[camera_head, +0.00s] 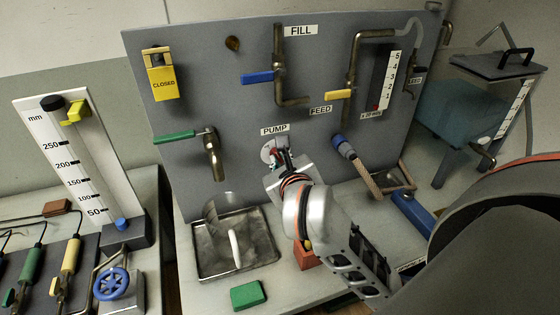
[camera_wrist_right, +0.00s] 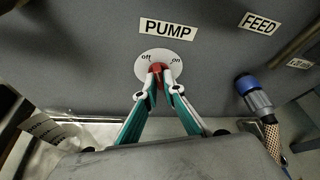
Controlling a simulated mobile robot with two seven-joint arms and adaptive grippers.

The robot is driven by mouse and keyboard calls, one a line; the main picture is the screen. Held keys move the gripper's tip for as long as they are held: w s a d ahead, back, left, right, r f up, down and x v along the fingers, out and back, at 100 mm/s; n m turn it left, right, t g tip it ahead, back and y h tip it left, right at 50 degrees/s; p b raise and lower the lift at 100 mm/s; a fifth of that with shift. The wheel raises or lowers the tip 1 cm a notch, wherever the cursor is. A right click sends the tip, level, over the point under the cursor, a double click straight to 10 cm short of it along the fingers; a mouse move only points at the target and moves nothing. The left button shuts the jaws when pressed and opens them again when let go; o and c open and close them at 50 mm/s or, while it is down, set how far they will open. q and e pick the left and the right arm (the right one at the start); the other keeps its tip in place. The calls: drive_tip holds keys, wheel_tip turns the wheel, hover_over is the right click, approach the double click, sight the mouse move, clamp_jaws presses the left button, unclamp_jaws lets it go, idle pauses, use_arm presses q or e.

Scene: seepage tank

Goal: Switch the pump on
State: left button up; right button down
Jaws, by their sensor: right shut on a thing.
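The pump switch is a red knob (camera_wrist_right: 157,67) on a round white dial (camera_wrist_right: 143,66), under the PUMP label (camera_wrist_right: 167,28) on the grey panel. The dial reads "off" at left and "on" at right. In the head view the dial (camera_head: 267,151) shows partly behind my gripper. My right gripper (camera_wrist_right: 159,80) is shut on the red knob, its fingertips on either side of it. It also shows at the panel in the head view (camera_head: 279,160). The fingers hide most of the knob, so I cannot tell which mark it points to. My left gripper is not in view.
The blue-ended hose coupling (camera_head: 342,146) is right of the dial. A green-handled tap (camera_head: 174,137) is to its left, above a metal tray (camera_head: 205,270). Blue FILL (camera_head: 258,77) and yellow FEED (camera_head: 339,94) valve handles are above. A green block (camera_head: 248,294) lies in front.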

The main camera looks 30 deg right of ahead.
drive_tip(key=shift+r+m+y, duration=0.1)
drive_tip(key=shift+m+y, duration=0.4)
drive_tip(key=shift+m, duration=0.2)
drive_tip(key=shift+d+m+y+p, duration=0.1)
drive_tip(key=shift+m+y+p, duration=0.6)
drive_tip(key=shift+m+p, duration=0.15)
drive_tip(key=shift+m+t+y, duration=0.3)
drive_tip(key=shift+m, duration=0.35)
drive_tip(key=shift+d+m+t+y, duration=0.1)
drive_tip(key=shift+m+t+y, duration=0.2)
drive_tip(key=shift+m+y, duration=0.8)
drive_tip(key=shift+m, duration=0.4)
drive_tip(key=shift+m+t, duration=0.3)
drive_tip(key=shift+m, duration=0.2)
drive_tip(key=shift+m+y+b, duration=0.3)
drive_tip(key=shift+y+b, duration=0.1)
